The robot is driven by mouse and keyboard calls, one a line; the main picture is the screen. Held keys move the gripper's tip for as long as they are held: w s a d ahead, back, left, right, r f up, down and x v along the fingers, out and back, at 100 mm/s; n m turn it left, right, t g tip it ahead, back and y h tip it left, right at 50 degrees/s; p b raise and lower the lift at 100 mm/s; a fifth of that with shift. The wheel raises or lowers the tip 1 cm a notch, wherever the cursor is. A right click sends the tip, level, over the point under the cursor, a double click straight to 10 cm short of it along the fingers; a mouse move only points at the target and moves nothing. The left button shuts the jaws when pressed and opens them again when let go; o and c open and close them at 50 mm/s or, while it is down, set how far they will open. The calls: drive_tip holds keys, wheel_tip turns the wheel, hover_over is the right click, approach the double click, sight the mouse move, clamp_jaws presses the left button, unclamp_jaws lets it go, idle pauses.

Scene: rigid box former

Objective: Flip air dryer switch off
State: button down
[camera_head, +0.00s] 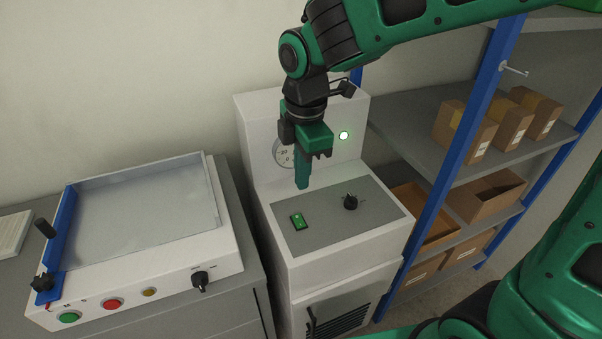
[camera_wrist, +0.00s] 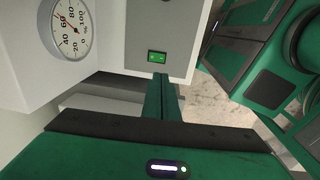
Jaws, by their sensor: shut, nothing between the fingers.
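The air dryer (camera_head: 345,244) is a white cabinet with a grey sloped control panel. A green rocker switch (camera_head: 298,221) sits at the left of the panel, and it also shows in the wrist view (camera_wrist: 157,58). My gripper (camera_head: 302,185) is shut and empty, pointing down above the panel, behind the switch in the head view. In the wrist view its closed fingers (camera_wrist: 161,80) end close to the switch. I cannot tell that they touch anything.
A black knob (camera_head: 350,202) stands on the panel right of the switch. A dial gauge (camera_head: 283,153) is partly hidden behind my gripper. A white machine with buttons (camera_head: 140,240) stands left. A blue-framed shelf with cardboard boxes (camera_head: 465,127) stands right.

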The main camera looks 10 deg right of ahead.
drive_tip(key=s+d+r+m+h, duration=0.1)
drive_tip(key=s+d+m, duration=0.1)
drive_tip(key=d+m, duration=0.6)
drive_tip(key=s+d+m, duration=0.2)
drive_tip(key=d+m, duration=0.2)
drive_tip(key=d, duration=0.8)
drive_tip(key=s+d+f+m+g+y, duration=0.1)
drive_tip(key=s+d+f+m, duration=0.1)
drive_tip(key=s+d+m, duration=1)
drive_tip(key=s+m, duration=0.3)
drive_tip(key=shift+d, duration=0.35)
